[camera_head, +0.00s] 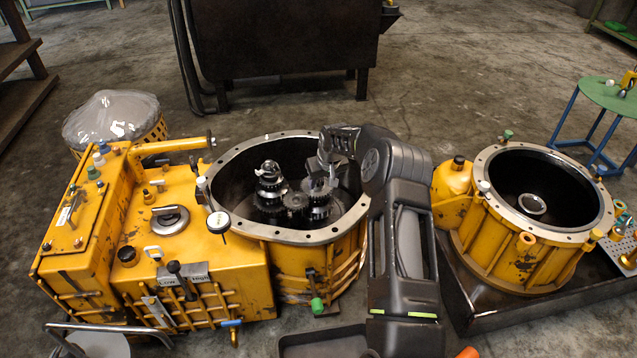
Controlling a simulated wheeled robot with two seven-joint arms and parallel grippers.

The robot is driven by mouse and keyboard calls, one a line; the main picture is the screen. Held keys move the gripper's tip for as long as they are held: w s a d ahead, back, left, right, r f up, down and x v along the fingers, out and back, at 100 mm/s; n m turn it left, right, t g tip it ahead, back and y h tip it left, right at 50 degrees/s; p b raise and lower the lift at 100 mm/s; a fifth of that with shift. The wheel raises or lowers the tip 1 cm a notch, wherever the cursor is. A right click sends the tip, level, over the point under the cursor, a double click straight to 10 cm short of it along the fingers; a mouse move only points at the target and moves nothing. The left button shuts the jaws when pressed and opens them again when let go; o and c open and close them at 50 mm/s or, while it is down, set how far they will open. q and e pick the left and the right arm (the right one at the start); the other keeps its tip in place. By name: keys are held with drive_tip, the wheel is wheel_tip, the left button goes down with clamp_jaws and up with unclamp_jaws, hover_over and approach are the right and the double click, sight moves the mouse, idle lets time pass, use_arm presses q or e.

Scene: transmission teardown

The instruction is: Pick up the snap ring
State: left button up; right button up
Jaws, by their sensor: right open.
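The yellow transmission housing (300,235) stands open in the middle, with gear stacks inside it. The left gear stack (270,185) has a shiny metal top. A low gear (295,201) lies between it and the right gear stack (320,211). I cannot pick out the snap ring for sure; it is too small or hidden. My right gripper (320,180) reaches into the opening from the right. It points down over the right gear stack, jaws open, and hides part of its top. I cannot tell whether it touches. My left gripper is not in view.
A second yellow housing (510,252) with an empty-looking bore stands in a dark tray (490,318) at right. A green round table (610,95) is behind it. A dark cabinet (290,45) stands behind the middle housing. A plastic-covered basket (112,115) is at back left.

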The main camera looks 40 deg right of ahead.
drive_tip(key=shift+f, duration=0.25)
idle(0.4)
clamp_jaws()
idle(0.4)
